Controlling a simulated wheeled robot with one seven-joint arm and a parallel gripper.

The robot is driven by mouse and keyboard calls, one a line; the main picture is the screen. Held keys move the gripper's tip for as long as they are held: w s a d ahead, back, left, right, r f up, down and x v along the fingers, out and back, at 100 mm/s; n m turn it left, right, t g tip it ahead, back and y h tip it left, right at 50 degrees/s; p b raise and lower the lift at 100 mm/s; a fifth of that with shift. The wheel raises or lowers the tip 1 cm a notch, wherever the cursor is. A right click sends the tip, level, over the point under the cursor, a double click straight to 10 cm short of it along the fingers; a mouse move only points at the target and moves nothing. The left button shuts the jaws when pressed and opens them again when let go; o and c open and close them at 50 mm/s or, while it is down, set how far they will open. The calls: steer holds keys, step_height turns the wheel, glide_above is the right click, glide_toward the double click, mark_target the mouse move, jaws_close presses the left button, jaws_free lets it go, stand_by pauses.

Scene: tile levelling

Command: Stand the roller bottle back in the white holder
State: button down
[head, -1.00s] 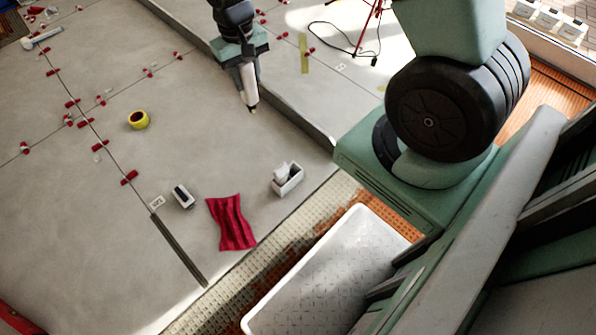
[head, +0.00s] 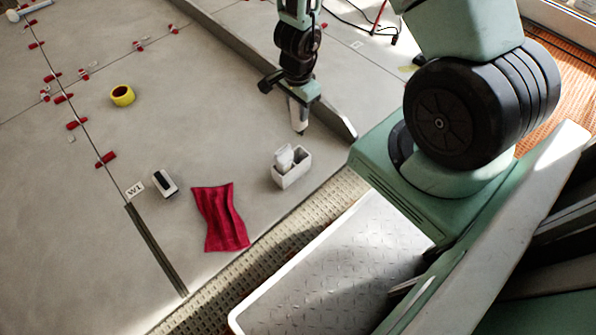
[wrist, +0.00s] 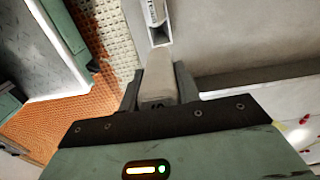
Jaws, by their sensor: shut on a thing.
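My gripper (head: 302,92) is shut on the roller bottle (head: 300,114), a pale bottle with a dark lower tip. The bottle hangs roughly upright, tip down, beyond and slightly right of the white holder (head: 291,177), apart from it. In the wrist view, the bottle (wrist: 158,82) sits between the two fingers, and part of the white holder (wrist: 160,34) shows past its far end. In the head view, the holder stands on the grey floor. A white item (head: 285,158) is in its left compartment; the right compartment looks empty.
A red cloth (head: 220,218) and a small white-and-black block (head: 165,184) lie left of the holder. A yellow tape roll (head: 122,95) is farther off. A white-rimmed tray (head: 262,304) is in front. A raised slab edge (head: 335,122) runs close to the bottle.

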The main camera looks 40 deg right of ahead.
stand_by(0.3)
step_height(320, 180, down, 18)
steer(key=b, duration=1.5)
steer(key=shift+s, duration=0.1)
steer(key=shift+d+r, duration=0.1)
steer(key=c, duration=1)
jaws_free()
